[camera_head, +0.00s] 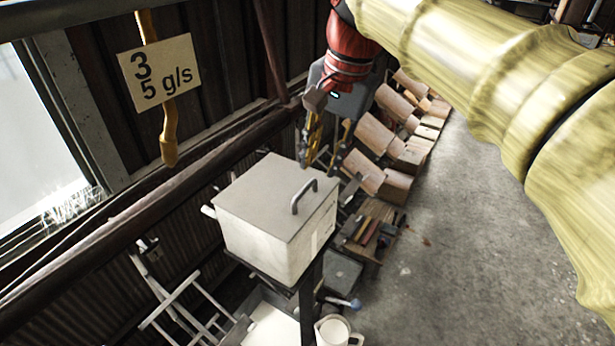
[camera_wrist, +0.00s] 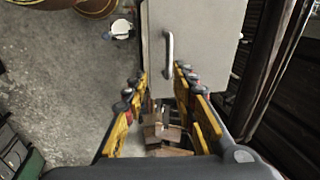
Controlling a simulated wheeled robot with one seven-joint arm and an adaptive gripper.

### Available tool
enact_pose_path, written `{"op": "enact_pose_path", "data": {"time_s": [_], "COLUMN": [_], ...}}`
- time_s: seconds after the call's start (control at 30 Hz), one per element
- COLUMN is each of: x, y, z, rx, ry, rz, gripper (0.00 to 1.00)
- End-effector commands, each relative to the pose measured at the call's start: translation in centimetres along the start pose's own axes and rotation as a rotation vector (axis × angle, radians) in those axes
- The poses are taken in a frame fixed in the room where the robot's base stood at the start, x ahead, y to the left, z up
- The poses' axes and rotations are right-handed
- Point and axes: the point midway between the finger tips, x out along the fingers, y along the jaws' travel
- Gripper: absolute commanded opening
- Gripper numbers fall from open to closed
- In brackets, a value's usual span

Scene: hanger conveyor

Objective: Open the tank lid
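The tank (camera_head: 262,245) is a pale box on a dark stand, left of centre in the head view. Its flat lid (camera_head: 255,195) lies closed on top. A grey bar handle (camera_head: 303,196) stands on the lid near its right edge. My gripper (camera_head: 306,163) is above and behind the lid's far right corner in the head view. In the wrist view the lid (camera_wrist: 205,45) fills the top middle, and the handle (camera_wrist: 168,62) lies ahead of my fingertips. My gripper (camera_wrist: 160,82) is open there, with its fingers apart and nothing between them.
Wooden blocks (camera_head: 375,135) line the floor behind the tank. A white jug (camera_head: 334,332) stands below. The concrete floor (camera_head: 460,240) at the right is mostly clear.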

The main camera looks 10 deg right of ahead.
Motion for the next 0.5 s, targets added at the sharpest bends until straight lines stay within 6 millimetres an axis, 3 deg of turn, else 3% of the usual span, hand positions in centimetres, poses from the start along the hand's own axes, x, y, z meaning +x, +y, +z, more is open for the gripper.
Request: {"op": "enact_pose_path", "data": {"time_s": [0.1, 0.23, 0.5], "x": [-0.3, 0.1, 4.0], "y": [-1.6, -2.0, -1.9], "z": [-0.3, -0.3, -0.2], "rx": [0.038, 0.053, 0.053], "ry": [-0.021, -0.029, -0.029], "rz": [0.009, 0.013, 0.013], "gripper": [0.27, 0.27, 0.27]}}
